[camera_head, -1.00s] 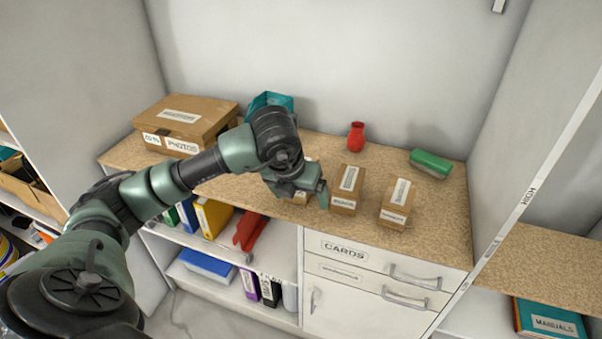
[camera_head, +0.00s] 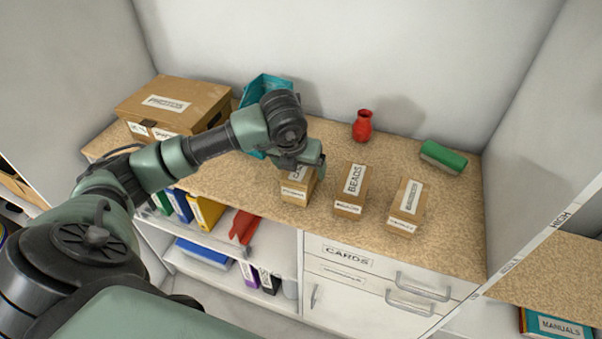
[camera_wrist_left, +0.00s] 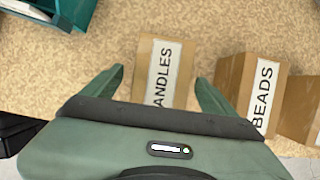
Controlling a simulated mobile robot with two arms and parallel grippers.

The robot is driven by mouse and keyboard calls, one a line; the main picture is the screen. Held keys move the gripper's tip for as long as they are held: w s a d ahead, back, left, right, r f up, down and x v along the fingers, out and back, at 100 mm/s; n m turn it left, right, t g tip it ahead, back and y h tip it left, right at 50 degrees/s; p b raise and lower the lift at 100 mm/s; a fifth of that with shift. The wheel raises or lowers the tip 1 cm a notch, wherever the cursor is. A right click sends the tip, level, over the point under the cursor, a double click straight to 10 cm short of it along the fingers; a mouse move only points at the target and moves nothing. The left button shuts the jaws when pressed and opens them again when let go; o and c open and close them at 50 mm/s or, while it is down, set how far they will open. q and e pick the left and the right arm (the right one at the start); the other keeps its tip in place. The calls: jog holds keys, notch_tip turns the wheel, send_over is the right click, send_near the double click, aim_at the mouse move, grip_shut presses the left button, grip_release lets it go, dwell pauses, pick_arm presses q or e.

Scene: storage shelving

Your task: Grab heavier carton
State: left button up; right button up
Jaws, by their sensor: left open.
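Three small brown cartons stand in a row on the speckled counter. The left carton (camera_head: 297,190) is partly hidden by my left gripper; in the left wrist view its label reads "ANDLES" (camera_wrist_left: 163,72). The middle carton (camera_head: 351,190) is labelled "BEADS" and also shows in the left wrist view (camera_wrist_left: 240,85). The right carton (camera_head: 406,207) has a label too small to read; its edge shows in the wrist view (camera_wrist_left: 302,108). My left gripper (camera_head: 300,165) is open above the left carton. In the wrist view its fingers (camera_wrist_left: 158,82) lie either side of that carton. My right gripper is not in view.
A large brown box (camera_head: 175,105) and a teal bin (camera_head: 262,92) stand at the back left. A red vase (camera_head: 362,126) and a green item (camera_head: 443,157) stand behind the cartons. The counter (camera_head: 455,225) is clear at the right. A side panel (camera_head: 560,170) bounds it.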

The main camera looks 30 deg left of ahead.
pick_arm(q)
jog(key=p+x, duration=0.1)
jog(key=x, duration=0.2)
jog(key=shift+w+f, duration=0.2)
jog(key=shift+f+b, duration=0.2)
jog(key=shift+b, duration=0.1)
jog(key=shift+f, duration=0.15)
dwell(0.4)
grip_shut()
dwell(0.3)
